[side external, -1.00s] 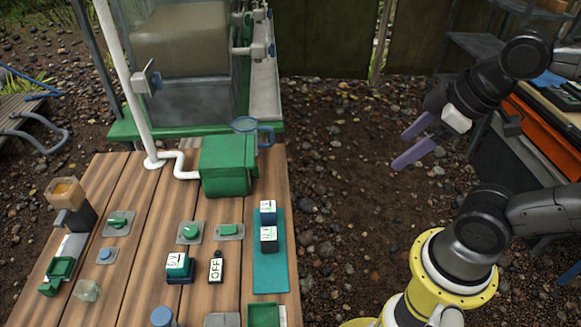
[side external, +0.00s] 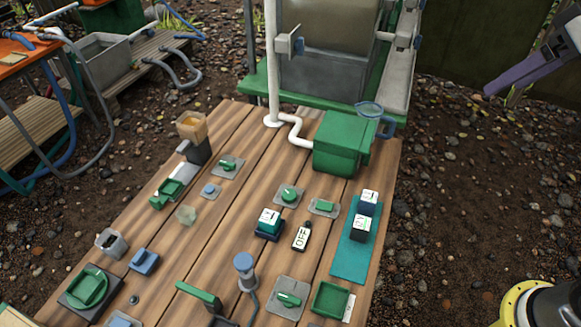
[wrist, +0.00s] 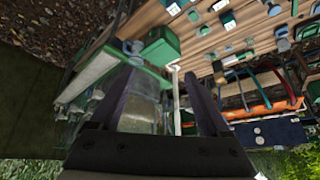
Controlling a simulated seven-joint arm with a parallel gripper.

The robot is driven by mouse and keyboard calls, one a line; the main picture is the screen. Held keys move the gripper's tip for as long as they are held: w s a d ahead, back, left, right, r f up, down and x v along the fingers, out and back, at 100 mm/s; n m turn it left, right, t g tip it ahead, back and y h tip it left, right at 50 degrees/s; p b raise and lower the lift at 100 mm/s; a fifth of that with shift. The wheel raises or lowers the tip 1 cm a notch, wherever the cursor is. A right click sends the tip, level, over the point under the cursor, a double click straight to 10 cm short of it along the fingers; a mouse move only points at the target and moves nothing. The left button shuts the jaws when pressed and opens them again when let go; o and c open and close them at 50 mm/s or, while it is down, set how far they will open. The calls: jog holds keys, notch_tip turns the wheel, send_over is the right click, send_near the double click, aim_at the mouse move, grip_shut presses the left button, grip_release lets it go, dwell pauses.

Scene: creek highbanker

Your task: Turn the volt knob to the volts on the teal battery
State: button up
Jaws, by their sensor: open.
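The teal battery (side external: 269,222) stands on a dark blue base on the wooden bench; its white label faces up, but I cannot read it surely. Green knobs on grey plates sit nearby: one left of the green box (side external: 288,194), one farther left (side external: 229,165), and one toward the front (side external: 289,298). I cannot tell which is the volt knob. My gripper (wrist: 160,75) is open and empty, its two purple fingers wide apart in the wrist view. In the side view only part of a purple finger (side external: 520,73) shows, at upper right, away from the bench.
Two dark labelled blocks (side external: 365,215) stand on a teal mat (side external: 349,258). A green box (side external: 340,143) and white pipe (side external: 271,75) stand at the back. A blue-topped post (side external: 244,268) rises at the front.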

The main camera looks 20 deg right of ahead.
jog(key=w+a+g, duration=0.1)
jog(key=w+a, duration=0.1)
jog(key=w, duration=0.5)
jog(key=w+a, duration=0.3)
jog(key=w, duration=0.4)
jog(key=n+g, duration=0.3)
jog(key=g, duration=0.2)
send_over(289, 194)
notch_tip(289, 194, down, 36)
jog(key=shift+f, duration=4.25)
